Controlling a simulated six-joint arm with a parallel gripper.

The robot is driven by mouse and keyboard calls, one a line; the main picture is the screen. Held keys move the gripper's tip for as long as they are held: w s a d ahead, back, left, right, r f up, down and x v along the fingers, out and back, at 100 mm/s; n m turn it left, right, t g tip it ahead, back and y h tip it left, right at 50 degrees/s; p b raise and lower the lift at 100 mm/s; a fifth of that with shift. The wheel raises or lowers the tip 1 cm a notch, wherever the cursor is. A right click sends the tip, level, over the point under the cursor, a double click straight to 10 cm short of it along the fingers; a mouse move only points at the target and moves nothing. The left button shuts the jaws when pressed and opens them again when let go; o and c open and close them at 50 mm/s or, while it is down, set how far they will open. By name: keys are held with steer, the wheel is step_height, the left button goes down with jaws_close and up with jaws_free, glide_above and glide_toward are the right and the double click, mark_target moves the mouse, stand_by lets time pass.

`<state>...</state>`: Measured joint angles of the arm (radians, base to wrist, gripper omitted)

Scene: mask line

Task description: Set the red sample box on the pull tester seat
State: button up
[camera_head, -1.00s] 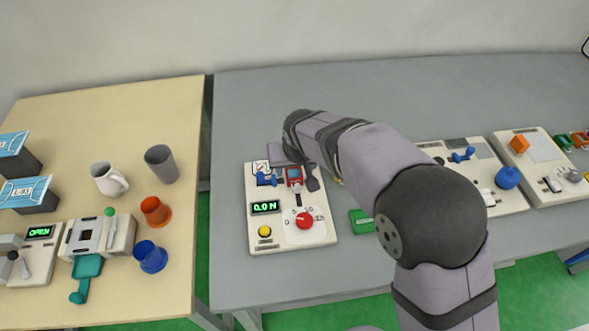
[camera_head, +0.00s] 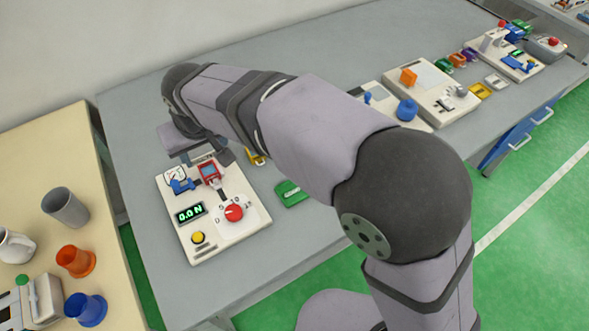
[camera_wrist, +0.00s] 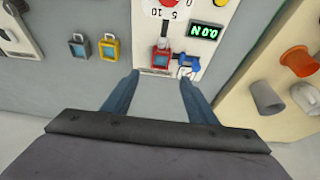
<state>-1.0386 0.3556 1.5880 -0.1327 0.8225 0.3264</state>
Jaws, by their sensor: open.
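The pull tester (camera_head: 245,215) is a pale panel with a red dial, a yellow button and a green display reading 0.0 N. The red sample box (camera_head: 209,172) stands at its far end, beside a blue part (camera_head: 182,186). In the wrist view the red box (camera_wrist: 161,60) is upright, just beyond my fingertips and apart from them. My gripper (camera_wrist: 158,82) is open and empty, its two fingers either side of bare grey table. In the head view my gripper (camera_head: 208,150) is just behind the box. The seat under the box is mostly hidden.
A green box (camera_head: 291,194) lies right of the tester; a yellow box (camera_head: 256,158) is partly hidden by my arm. Other panels (camera_head: 440,92) stand farther right. A beige table (camera_head: 60,150) at left holds cups and a mug.

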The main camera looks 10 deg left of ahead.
steer(key=w+d+f+m+g+h, duration=0.1)
steer(key=w+d+f+m, duration=0.15)
steer(key=d, duration=1.05)
steer(key=w+d+f+m+h, duration=0.2)
steer(key=w+d+f, duration=0.1)
steer(key=d, duration=1)
steer(key=s+d+f+m+g, duration=0.1)
steer(key=s+d+f+m, duration=0.1)
steer(key=s+d, duration=0.4)
steer(key=s+d+f+m+g, duration=0.1)
steer(key=s+d+f, duration=0.3)
steer(key=d, duration=0.8)
steer(key=shift+s+m, duration=0.75)
steer(key=shift+s, duration=0.4)
steer(key=shift+r, duration=0.1)
step_height(320, 180, up, 2)
steer(key=shift+r+p, duration=0.25)
steer(key=shift+p, duration=1)
